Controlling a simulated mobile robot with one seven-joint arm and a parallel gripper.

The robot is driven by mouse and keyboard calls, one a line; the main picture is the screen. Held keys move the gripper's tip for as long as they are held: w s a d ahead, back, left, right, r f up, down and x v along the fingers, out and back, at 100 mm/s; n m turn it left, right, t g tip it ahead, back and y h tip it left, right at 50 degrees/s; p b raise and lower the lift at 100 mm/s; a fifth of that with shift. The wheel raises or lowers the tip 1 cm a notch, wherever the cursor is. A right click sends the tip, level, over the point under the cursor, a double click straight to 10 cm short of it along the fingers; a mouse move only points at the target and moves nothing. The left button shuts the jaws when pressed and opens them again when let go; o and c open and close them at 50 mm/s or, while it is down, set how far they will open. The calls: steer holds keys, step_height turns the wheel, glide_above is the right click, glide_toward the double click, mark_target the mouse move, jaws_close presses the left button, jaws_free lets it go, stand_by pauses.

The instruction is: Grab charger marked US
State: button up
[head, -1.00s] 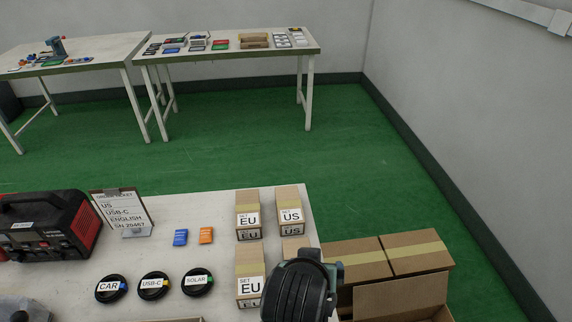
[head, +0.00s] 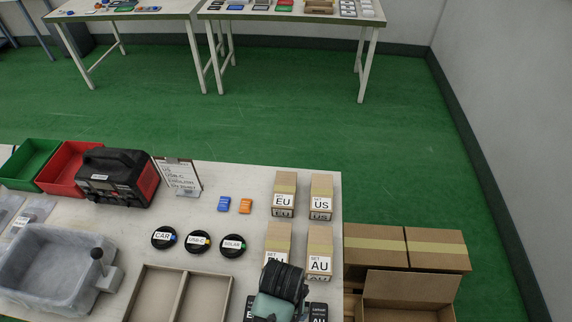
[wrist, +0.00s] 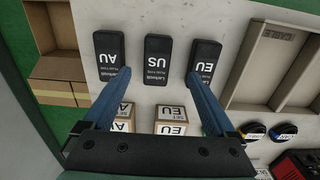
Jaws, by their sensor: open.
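Three black chargers lie side by side in the wrist view. The charger marked US (wrist: 157,62) is in the middle, the one marked AU (wrist: 111,57) on its left and the one marked EU (wrist: 203,62) on its right. My gripper (wrist: 159,80) is open and empty, its two blue fingers spread to either side of the US charger's line. I cannot tell how high above it they are. In the head view my wrist covers the US charger; parts of the AU charger (head: 318,312) and EU charger show beside it.
Boxes labelled EU (head: 284,192), US (head: 321,194) and AU (head: 319,248) stand close behind the chargers. An empty divided tray (head: 179,292) lies left of them. An order ticket (head: 177,176) stands at the back.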

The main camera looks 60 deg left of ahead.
steer(key=shift+w+a+f, duration=0.1)
steer(key=shift+w+f, duration=0.1)
steer(key=shift+f, duration=1.45)
steer(key=shift+w+f, duration=0.2)
steer(key=shift+f, duration=1.4)
jaws_close()
